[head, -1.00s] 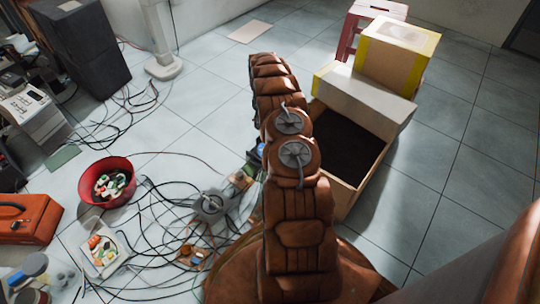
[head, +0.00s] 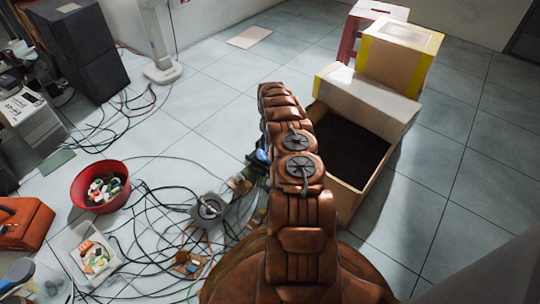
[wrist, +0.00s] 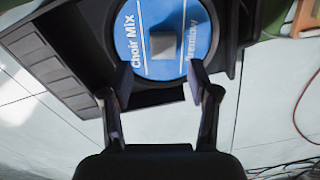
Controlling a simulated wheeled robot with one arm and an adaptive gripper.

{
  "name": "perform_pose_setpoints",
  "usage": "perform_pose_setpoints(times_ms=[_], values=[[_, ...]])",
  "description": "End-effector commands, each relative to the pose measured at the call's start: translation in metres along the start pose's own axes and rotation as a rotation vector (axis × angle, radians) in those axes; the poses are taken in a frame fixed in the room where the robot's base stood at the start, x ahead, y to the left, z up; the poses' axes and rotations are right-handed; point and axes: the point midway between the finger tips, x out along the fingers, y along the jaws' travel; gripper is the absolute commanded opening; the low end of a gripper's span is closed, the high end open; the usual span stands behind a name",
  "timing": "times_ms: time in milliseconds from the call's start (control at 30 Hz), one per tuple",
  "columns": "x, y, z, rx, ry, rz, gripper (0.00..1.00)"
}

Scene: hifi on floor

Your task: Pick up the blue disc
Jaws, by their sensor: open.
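The blue disc (wrist: 180,20) carries the words "Choir Mix" and has a grey block at its middle. It sits in a round dark holder on a dark tray-like piece (wrist: 60,45) in the wrist view. My gripper (wrist: 161,78) is open and empty, its fingertips apart over the disc's near edge. Whether they touch it I cannot tell. In the head view, a small blue patch (head: 262,156) shows just left of my arm, which hides most of that spot and my gripper.
Cables and circuit boards (head: 190,262) lie on the tiled floor left of my arm. A red bowl (head: 76,190) and a clear tray (head: 70,270) stand farther left. An open cardboard box (head: 375,165) is to the right. Floor beyond is mostly clear.

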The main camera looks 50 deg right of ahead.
Motion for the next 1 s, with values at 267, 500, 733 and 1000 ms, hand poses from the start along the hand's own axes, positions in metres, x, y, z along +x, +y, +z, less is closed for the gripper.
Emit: perform_pose_setpoints(times_ms=[267, 500, 733, 1000], values=[[0.036, -0.003, -0.001, 0.001, 0.000, 0.000, 0.60], [0.036, -0.003, -0.001, 0.001, 0.001, 0.001, 0.60], [0.036, -0.004, -0.001, 0.000, 0.001, 0.000, 0.39], [0.036, -0.004, -0.001, 0.000, 0.001, 0.000, 0.10]])
